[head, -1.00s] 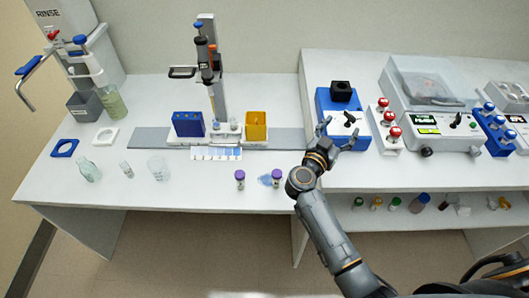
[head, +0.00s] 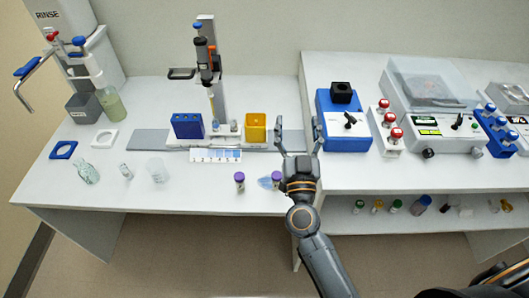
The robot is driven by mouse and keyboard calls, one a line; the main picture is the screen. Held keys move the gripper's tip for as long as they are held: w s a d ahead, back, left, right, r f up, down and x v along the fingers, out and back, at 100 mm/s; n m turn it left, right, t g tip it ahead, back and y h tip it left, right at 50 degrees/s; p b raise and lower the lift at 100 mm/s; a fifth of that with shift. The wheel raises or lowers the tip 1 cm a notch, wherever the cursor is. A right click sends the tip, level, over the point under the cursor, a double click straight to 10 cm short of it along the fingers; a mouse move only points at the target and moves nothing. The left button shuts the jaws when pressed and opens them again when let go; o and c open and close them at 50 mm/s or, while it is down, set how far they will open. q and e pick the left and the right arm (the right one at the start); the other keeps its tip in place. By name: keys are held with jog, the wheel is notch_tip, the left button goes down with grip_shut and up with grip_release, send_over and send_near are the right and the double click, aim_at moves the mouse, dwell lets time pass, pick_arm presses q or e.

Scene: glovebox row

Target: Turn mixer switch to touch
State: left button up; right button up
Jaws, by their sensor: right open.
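The mixer (head: 340,105) is a blue box with a black cup-like top (head: 341,92), at the left end of the raised right bench. Its black switch (head: 350,120) is on the white front panel, its lever slanting; the panel marks are too small to read. My right gripper (head: 299,128) is open and empty, left of the mixer, fingers pointing to the back. Its right finger is near the mixer's left side, apart from the switch. My left gripper is not in view.
Red-capped vials (head: 390,127) in a white rack and a lidded device (head: 430,100) stand right of the mixer. Purple-capped tubes (head: 239,182) and a yellow box (head: 256,127) are left of my right gripper. The right bench front is clear.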

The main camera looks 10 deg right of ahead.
jog(key=s+a+f+n+g+y, duration=0.3)
jog(key=a+n+y, duration=0.4)
jog(key=y, duration=0.3)
jog(key=shift+s+a+f+y, duration=0.2)
jog(key=shift+s+a+y, duration=0.15)
jog(key=shift+a, duration=0.5)
